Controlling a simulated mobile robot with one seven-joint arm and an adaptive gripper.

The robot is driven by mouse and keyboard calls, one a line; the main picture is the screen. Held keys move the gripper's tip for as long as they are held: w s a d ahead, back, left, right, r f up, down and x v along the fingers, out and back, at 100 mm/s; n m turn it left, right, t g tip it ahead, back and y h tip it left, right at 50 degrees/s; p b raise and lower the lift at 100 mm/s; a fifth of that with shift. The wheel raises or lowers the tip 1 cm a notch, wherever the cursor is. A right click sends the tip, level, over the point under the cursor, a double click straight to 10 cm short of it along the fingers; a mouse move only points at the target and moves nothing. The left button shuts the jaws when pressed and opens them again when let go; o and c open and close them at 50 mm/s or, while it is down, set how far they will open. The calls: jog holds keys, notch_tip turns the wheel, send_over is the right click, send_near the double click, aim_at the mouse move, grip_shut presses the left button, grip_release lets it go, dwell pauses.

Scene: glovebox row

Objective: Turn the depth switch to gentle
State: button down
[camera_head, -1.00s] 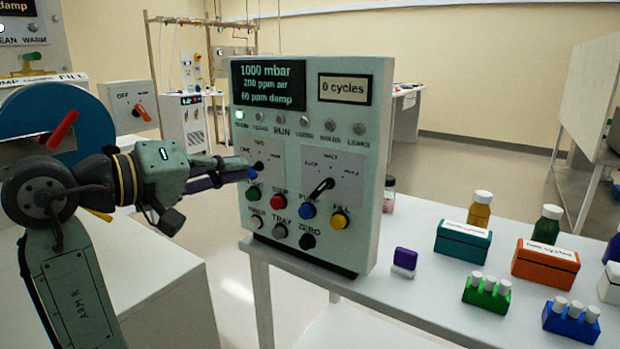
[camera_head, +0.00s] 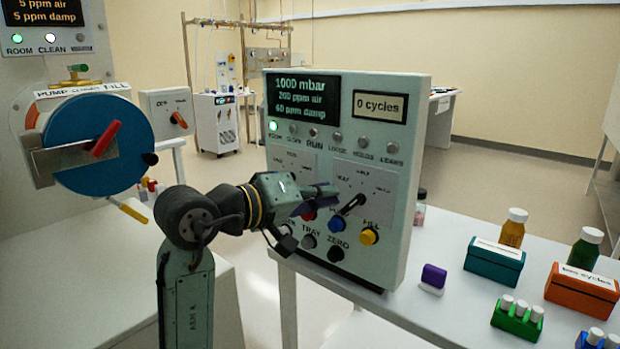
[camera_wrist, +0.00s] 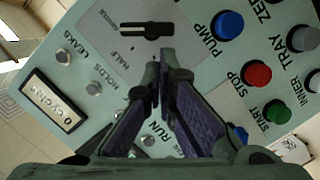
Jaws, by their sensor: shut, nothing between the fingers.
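The depth switch (camera_head: 350,205) is a black lever knob with a pale line, on the right-hand dial of the pale green control panel (camera_head: 385,240). Its lever slants up to the right in the head view; the dial's small labels are hard to read. In the wrist view the knob (camera_wrist: 147,29) lies just beyond my fingertips, beside the word HALF. My gripper (camera_head: 332,194) is shut and empty in front of the panel, left of the knob. The wrist view shows its purple-padded fingers (camera_wrist: 160,72) meeting at the tips. I cannot tell whether they touch the knob.
Below the knob sit blue (camera_head: 335,224) and yellow (camera_head: 368,236) buttons, and a black ZERO button (camera_head: 336,254). My gripper partly covers the red button and the left dial. A purple-and-white block (camera_head: 432,278), racks and bottles stand on the white table to the right.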

jog(key=shift+s+d+f, duration=0.1)
jog(key=shift+d+f, duration=0.05)
jog(key=shift+s+d+f+n+h+p, duration=0.1)
jog(key=shift+f+n+h+p, duration=0.25)
jog(key=shift+n+p, duration=0.35)
jog(key=shift+d+f+n+h+p, duration=0.15)
jog(key=shift+f+n+p, duration=0.35)
jog(key=shift+n, duration=0.4)
jog(key=shift+a, duration=0.1)
